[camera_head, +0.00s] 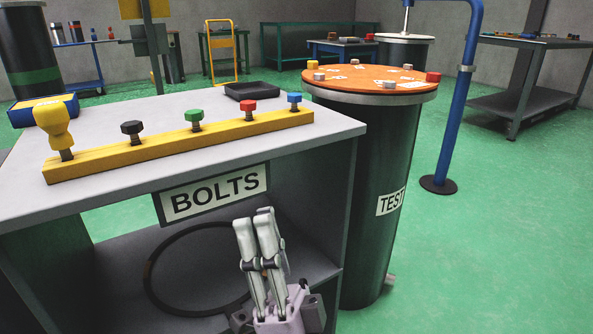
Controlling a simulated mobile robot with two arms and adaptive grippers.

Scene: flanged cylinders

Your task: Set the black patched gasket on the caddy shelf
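The black gasket (149,285) is a large thin ring with a small brown patch on its left side. It is inside the open front of the grey caddy (318,150), over the lower shelf (112,262), below the BOLTS sign. I cannot tell whether it rests flat on the shelf or is a little above it. My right gripper (255,218) is in front of the caddy opening, its fingers close together and covering the ring's right edge. Whether the fingers are closed or grip the ring is hidden. My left gripper is not in view.
A yellow bar (180,147) with coloured bolts, a black tray (251,91) and a blue-yellow box (42,109) are on the caddy top. A dark TEST cylinder (354,200) with an orange top stands close right. A blue post (455,120) is beyond; green floor lies free at right.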

